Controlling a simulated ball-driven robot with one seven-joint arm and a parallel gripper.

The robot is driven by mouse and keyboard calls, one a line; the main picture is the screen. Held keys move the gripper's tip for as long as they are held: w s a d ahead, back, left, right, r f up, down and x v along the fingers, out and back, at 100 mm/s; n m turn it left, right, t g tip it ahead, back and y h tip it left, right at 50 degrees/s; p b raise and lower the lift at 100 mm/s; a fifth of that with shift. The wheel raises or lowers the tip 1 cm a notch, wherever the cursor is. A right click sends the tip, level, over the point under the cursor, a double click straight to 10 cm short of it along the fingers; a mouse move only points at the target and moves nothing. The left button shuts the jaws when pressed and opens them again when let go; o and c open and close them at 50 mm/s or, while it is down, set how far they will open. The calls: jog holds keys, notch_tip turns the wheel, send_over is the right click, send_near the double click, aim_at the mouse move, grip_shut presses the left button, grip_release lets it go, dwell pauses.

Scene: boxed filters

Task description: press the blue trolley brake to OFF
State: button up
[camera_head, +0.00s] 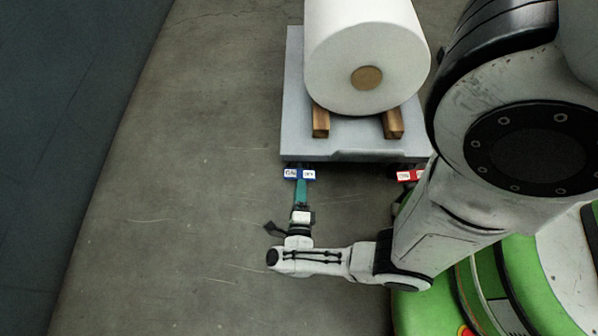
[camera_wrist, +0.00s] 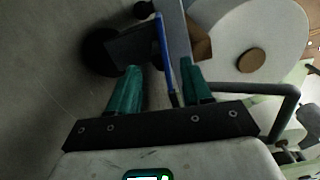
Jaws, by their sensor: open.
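The blue trolley brake (camera_head: 300,174) is a small rocker pedal at the near left corner of the trolley (camera_head: 293,120). It has two white label patches, left and right, with lettering too small to read surely. My gripper (camera_head: 301,187) is just in front of it, teal fingers pointing at the pedal and overlapping its near edge. In the wrist view, my gripper (camera_wrist: 162,76) is open, with the blue brake (camera_wrist: 163,48) seen edge-on, as a thin strip ahead of and between the fingertips. I cannot tell whether the fingers touch it.
A red brake (camera_head: 409,175) sits at the trolley's near right, partly behind my arm. A big white roll (camera_head: 355,45) rests on wooden blocks (camera_head: 320,121) on the trolley. A dark wall (camera_head: 60,120) stands at the left. The concrete floor (camera_head: 190,190) between is clear.

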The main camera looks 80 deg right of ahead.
aim_at(300, 173)
jog(key=d, duration=0.4)
jog(key=w+d, duration=0.1)
jog(key=d, duration=0.1)
jog(key=shift+d+b, duration=0.3)
jog(key=shift+b, duration=0.1)
jog(key=shift+c, duration=0.4)
